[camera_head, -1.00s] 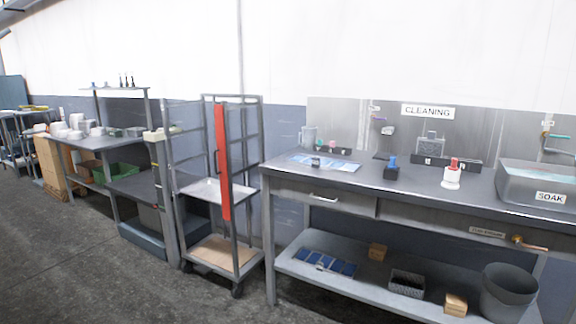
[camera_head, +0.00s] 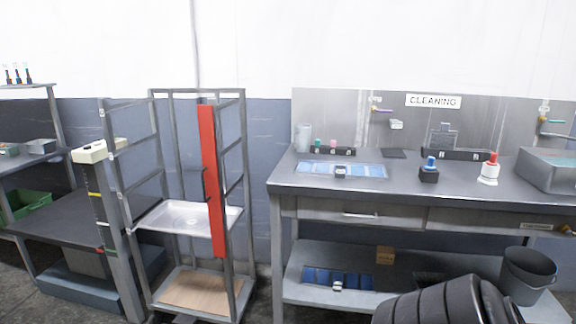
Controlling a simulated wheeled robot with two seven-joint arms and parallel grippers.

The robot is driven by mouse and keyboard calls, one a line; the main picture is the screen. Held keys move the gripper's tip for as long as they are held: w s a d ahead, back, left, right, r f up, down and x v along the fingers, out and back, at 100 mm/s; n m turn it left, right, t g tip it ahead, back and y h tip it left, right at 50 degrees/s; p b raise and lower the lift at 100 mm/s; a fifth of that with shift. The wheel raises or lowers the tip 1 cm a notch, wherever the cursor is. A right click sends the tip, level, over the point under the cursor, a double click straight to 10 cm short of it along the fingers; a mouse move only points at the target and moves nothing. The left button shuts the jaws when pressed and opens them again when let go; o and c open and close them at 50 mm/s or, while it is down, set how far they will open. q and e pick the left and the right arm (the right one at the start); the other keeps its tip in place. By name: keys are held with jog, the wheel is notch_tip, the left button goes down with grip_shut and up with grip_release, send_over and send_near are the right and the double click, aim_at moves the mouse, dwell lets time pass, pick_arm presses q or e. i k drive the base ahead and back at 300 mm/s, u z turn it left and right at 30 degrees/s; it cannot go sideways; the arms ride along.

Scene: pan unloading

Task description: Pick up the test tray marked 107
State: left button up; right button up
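A shallow metal tray (camera_head: 172,219) lies level in the wheeled rack (camera_head: 241,150) left of the cleaning bench, behind a red upright bar. A blue sectioned tray (camera_head: 312,169) lies on the bench top, and a similar blue tray (camera_head: 318,276) lies on the bench's lower shelf. No number 107 can be read on any of them. Neither of my grippers is in view.
The cleaning bench (camera_head: 400,190) carries a blue-topped item (camera_head: 429,173), a red-topped bottle (camera_head: 489,171) and a sink (camera_head: 552,172). A bucket (camera_head: 527,275) and a wooden block (camera_head: 385,255) are on its lower shelf. The red bar (camera_head: 213,180) stands at the rack's front.

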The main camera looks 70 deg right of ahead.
aim_at(306, 167)
jog(key=z, duration=0.45)
jog(key=i, duration=1.7)
jog(key=z, duration=1.1)
